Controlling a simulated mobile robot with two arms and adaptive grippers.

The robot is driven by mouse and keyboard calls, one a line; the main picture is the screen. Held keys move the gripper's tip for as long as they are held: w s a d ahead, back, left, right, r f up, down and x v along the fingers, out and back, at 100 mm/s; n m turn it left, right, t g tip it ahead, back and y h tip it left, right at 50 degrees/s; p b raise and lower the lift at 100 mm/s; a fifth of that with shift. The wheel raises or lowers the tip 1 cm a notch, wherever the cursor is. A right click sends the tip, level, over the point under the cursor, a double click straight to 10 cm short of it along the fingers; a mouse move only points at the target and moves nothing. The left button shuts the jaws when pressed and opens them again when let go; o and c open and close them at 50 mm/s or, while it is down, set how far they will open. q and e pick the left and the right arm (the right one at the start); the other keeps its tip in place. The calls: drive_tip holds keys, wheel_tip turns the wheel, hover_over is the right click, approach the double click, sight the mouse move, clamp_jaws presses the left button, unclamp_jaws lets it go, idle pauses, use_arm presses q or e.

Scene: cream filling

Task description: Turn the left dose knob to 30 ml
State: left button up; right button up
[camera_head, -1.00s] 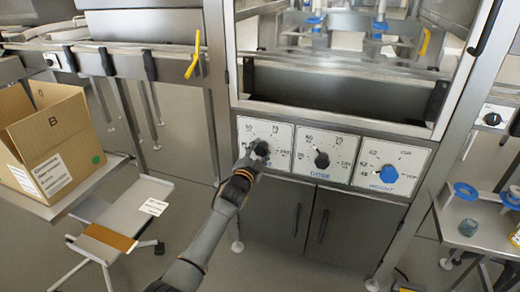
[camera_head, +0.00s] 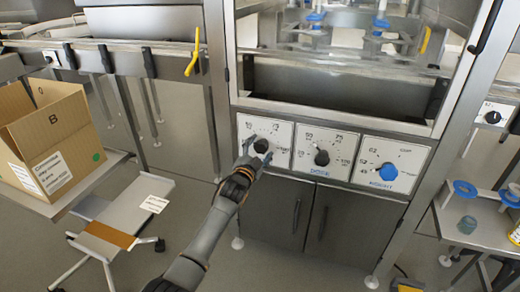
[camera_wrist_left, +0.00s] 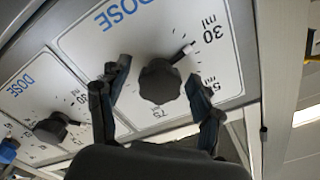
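The left dose knob (camera_head: 261,146), black on a white dial panel (camera_head: 282,134), is the leftmost of three dials on the machine front. In the left wrist view the knob (camera_wrist_left: 160,82) has a white pointer aimed at the scale close beside the "30 ml" mark, on the side towards 50 ml; the exact alignment is hard to tell. My left gripper (camera_head: 255,156) is at this knob. In the left wrist view its fingers (camera_wrist_left: 160,92) are spread either side of the knob, with gaps showing on both sides. My right gripper is not in view.
A second dose knob (camera_head: 322,158) and a blue knob (camera_head: 389,172) sit to the right. Cabinet doors (camera_head: 336,222) are below. A side table (camera_head: 480,232) holds blue-rimmed parts at right.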

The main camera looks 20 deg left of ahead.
use_arm(q)
drive_tip(key=shift+s, duration=0.1)
drive_tip(key=s, duration=1.1)
drive_tip(key=shift+s+a, duration=0.2)
drive_tip(key=shift+s, duration=0.2)
